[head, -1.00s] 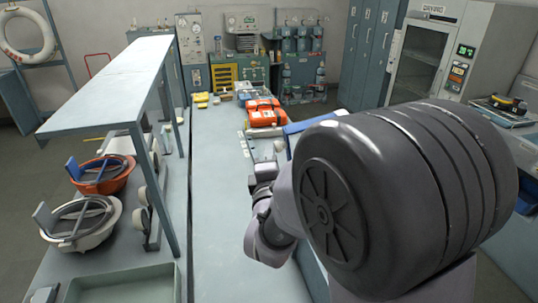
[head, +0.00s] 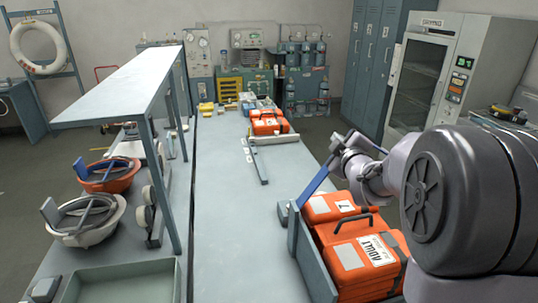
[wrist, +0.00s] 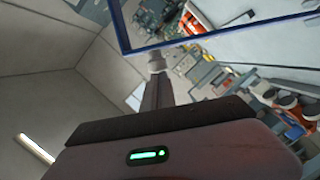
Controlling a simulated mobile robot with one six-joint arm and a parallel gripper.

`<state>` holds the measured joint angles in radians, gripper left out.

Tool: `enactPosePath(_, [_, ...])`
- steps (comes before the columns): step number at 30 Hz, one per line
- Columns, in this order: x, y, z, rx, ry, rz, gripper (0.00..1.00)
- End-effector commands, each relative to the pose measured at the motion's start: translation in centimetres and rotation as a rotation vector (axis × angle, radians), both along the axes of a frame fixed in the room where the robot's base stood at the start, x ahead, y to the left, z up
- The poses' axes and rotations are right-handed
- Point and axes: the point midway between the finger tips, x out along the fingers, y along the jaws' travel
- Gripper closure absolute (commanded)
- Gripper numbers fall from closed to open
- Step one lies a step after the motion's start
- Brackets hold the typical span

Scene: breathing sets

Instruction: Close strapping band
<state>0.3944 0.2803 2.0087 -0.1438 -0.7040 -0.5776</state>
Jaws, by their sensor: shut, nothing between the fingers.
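The blue strapping band (head: 316,186) stands raised at a slant from the corner of a grey-blue crate (head: 308,258) in the head view. In the wrist view the band (wrist: 210,34) is a long blue-edged strip across the top, just beyond the fingertips. My gripper (head: 340,149) is at the band's upper end; I cannot tell whether they touch. In the wrist view my gripper (wrist: 156,60) is shut and empty. Orange cases, including one marked ADULT (head: 345,265), fill the crate below the band. My arm hides the crate's right side.
A grey shelf (head: 130,80) stands along the left of the bench, over an orange bowl-shaped item (head: 110,178) and a white one (head: 95,225). A grey bar (head: 255,165) lies mid-bench, before more orange cases (head: 268,124).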

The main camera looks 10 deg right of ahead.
Motion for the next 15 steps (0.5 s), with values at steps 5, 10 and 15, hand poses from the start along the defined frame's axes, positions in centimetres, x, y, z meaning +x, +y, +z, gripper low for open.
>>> enactPosePath(5, [0.0,-4.1,-1.9,0.164,0.002,-0.003,1.00])
enactPosePath(10, [0.0,-7.5,-4.2,0.326,0.002,-0.002,1.00])
enactPosePath(15, [0.0,-10.3,-7.1,0.484,0.002,-0.001,1.00])
